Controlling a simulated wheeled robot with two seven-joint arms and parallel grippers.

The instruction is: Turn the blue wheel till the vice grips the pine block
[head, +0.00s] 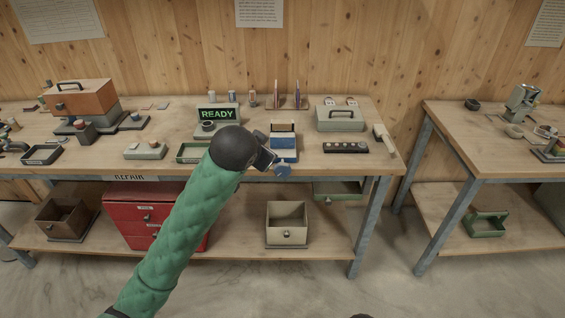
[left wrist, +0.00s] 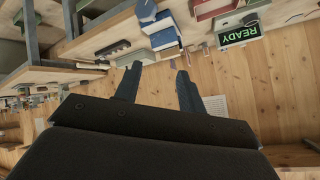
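The blue vice (head: 284,154) stands at the front edge of the middle bench. The blue wheel (head: 282,170) is on its front side, over the bench edge. A pale, wood-coloured piece (head: 283,135), seemingly the pine block, shows at the vice's jaws; whether the jaws touch it is too small to tell. My left gripper (head: 267,158) is just left of the vice and wheel, apparently apart from them. In the left wrist view its fingers (left wrist: 157,76) are spread and empty, with the blue wheel (left wrist: 146,11) and vice (left wrist: 160,35) beyond them. My right gripper is not in view.
A READY display (head: 216,114) stands behind my left arm. A green tray (head: 192,153) is left of the vice. A grey-green toolbox (head: 340,119) and a dark strip with knobs (head: 345,147) are to the right. A red drawer cabinet (head: 130,212) is below.

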